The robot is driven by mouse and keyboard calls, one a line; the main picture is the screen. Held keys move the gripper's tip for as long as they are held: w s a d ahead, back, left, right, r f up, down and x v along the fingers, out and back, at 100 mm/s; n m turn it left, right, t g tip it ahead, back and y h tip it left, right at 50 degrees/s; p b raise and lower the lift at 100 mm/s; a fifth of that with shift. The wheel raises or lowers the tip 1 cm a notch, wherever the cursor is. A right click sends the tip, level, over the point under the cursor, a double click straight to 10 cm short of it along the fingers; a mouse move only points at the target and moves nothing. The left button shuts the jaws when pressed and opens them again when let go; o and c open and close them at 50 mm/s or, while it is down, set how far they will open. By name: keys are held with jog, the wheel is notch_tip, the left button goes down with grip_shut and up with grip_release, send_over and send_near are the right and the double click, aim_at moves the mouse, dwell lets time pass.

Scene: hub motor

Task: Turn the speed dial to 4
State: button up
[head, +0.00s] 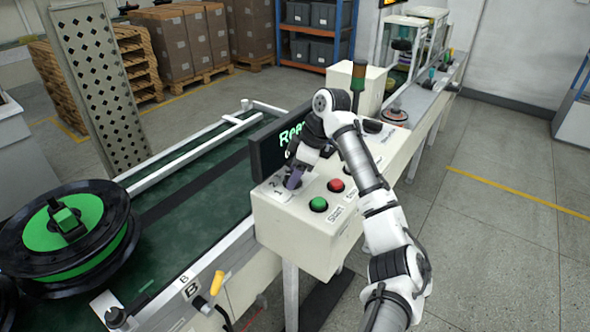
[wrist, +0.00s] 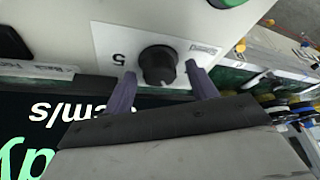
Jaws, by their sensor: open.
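The speed dial (wrist: 158,66) is a round black knob on a white label plate in the wrist view, with a "5" printed near it. My gripper (wrist: 160,85) is open, with one finger on each side of the dial; I cannot tell whether the fingers touch it. In the head view my gripper (head: 294,180) is low over the left end of the cream control box (head: 290,232). The dial is hidden there behind the gripper, with "1" and "2" showing beside it. The dial's exact setting is not clear.
A conveyor with a green-and-black wheel (head: 68,238) lies to the left. Open floor is on the right.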

jog(key=c, duration=1)
jog(key=m+t+p, duration=0.1)
jog(key=m, duration=0.2)
jog(key=shift+s+a+m, duration=0.1)
jog(key=shift+s+m, duration=0.05)
jog(key=shift+m, duration=0.25)
jog(key=m+t+h+p, duration=0.1)
jog(key=m, duration=0.2)
jog(key=shift+s+a+m+t, duration=0.1)
jog(key=shift+m+t, duration=0.2)
jog(key=m+h+p, duration=0.1)
jog(key=m+p, duration=0.1)
jog(key=m, duration=0.1)
jog(key=shift+m+t, duration=0.3)
jog(key=shift+a+m+h+p, duration=0.1)
jog(key=shift+m+h+p, duration=0.7)
jog(key=shift+m, duration=0.7)
jog(key=shift+t, duration=0.4)
